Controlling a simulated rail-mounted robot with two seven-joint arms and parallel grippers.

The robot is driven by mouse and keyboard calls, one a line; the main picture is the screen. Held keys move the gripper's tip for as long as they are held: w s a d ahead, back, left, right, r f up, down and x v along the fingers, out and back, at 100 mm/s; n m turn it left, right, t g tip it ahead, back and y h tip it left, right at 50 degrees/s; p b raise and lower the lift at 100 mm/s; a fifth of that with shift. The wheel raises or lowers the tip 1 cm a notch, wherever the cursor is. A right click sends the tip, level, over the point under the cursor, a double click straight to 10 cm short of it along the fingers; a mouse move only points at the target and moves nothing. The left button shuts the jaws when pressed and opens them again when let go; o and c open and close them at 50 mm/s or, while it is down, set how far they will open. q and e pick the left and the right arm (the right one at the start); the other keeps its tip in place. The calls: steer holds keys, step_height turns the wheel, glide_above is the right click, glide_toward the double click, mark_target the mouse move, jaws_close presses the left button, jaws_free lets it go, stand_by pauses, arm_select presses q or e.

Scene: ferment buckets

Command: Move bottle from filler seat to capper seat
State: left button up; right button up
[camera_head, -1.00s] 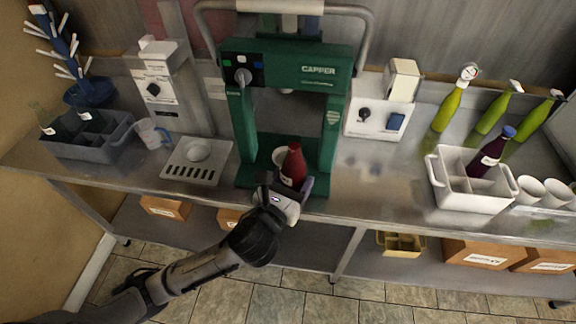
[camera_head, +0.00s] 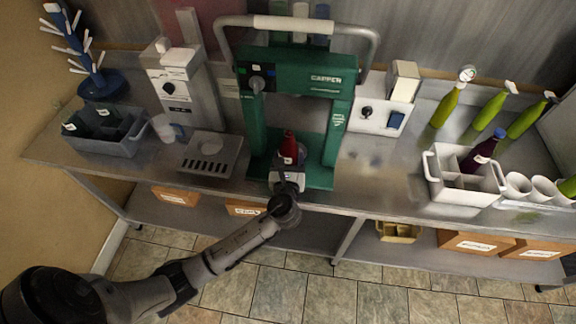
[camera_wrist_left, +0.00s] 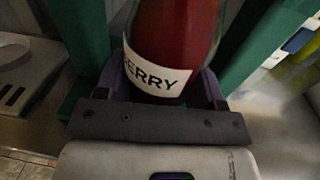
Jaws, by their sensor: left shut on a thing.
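A red bottle (camera_head: 288,147) stands upright between the posts of the green capper (camera_head: 300,95), over its base. In the left wrist view the red bottle (camera_wrist_left: 172,40) shows a white label ending in "ERRY". My left gripper (camera_head: 287,168) reaches in from the front and is shut on the bottle, with a purple finger pad on each side of it. The capper seat under the bottle is hidden, so I cannot tell whether the bottle touches it. The filler (camera_head: 182,85) stands left of the capper, and its drip tray (camera_head: 211,155) holds no bottle. My right gripper is not in view.
A grey crate (camera_head: 105,135) and a measuring jug (camera_head: 166,129) are at the left. A white crate (camera_head: 462,187) with a dark bottle (camera_head: 481,151) stands at the right, near white cups (camera_head: 517,185) and green bottles.

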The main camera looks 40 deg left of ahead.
arm_select(q)
steer(key=b+x, duration=0.2)
steer(key=x, duration=0.4)
steer(key=shift+w+f, duration=0.1)
steer(key=shift+w, duration=0.3)
steer(key=shift+x, duration=1.7)
steer(key=shift+w+d+f, duration=0.1)
steer(key=shift+w, duration=0.05)
steer(key=shift+f, duration=0.2)
steer(key=shift+f, duration=0.1)
steer(key=shift+f, duration=0.35)
steer(key=shift+f, duration=0.35)
stand_by(0.5)
